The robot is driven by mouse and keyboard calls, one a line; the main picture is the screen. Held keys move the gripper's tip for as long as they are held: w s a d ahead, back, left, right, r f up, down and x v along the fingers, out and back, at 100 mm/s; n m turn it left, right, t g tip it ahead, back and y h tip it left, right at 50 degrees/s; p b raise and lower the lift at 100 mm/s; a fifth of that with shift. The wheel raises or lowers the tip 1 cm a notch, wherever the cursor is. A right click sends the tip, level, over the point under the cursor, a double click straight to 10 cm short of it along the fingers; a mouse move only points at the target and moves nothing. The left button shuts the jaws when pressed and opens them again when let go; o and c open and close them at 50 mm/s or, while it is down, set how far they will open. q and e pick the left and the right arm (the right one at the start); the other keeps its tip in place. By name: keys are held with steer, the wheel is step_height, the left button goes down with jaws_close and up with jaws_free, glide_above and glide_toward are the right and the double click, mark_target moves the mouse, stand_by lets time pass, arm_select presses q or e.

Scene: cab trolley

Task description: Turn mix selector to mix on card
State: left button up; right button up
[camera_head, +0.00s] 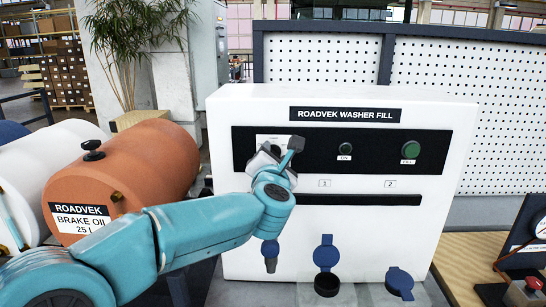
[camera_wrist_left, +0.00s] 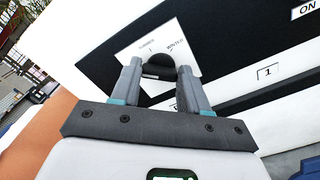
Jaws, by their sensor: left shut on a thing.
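The white Roadvek washer fill unit (camera_head: 320,250) stands ahead of me, with a black control strip (camera_head: 385,135) across its front. In the left wrist view the mix selector, a dark round knob (camera_wrist_left: 158,68), sits on a white label plate (camera_wrist_left: 148,42). Small words lie at the plate's upper left and upper right; the right one looks like "WINTER". My left gripper (camera_head: 283,152) is at the strip's left part, its two fingers (camera_wrist_left: 160,75) shut on the knob from both sides. In the head view the gripper hides the knob. I see no separate card. My right gripper is out of view.
A black knob (camera_head: 345,149) and a green button (camera_head: 410,150) sit further right on the strip. Blue-capped ports (camera_head: 326,252) are below. A pegboard (camera_head: 480,110) is behind.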

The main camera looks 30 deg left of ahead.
arm_select(q)
steer(key=m, duration=0.4)
steer(key=shift+r+m+p, duration=0.2)
steer(key=shift+m+p, duration=0.1)
steer(key=shift+p, duration=0.05)
steer(key=shift+d+m+p, duration=0.1)
steer(key=shift+m+p, duration=0.55)
steer(key=shift+m, duration=1.85)
steer(key=o, duration=0.9)
steer(key=shift+o, duration=0.8)
steer(key=shift+w+f, duration=0.25)
steer(key=b+v, duration=0.4)
steer(key=v, duration=1.2)
steer(key=shift+s, duration=0.25)
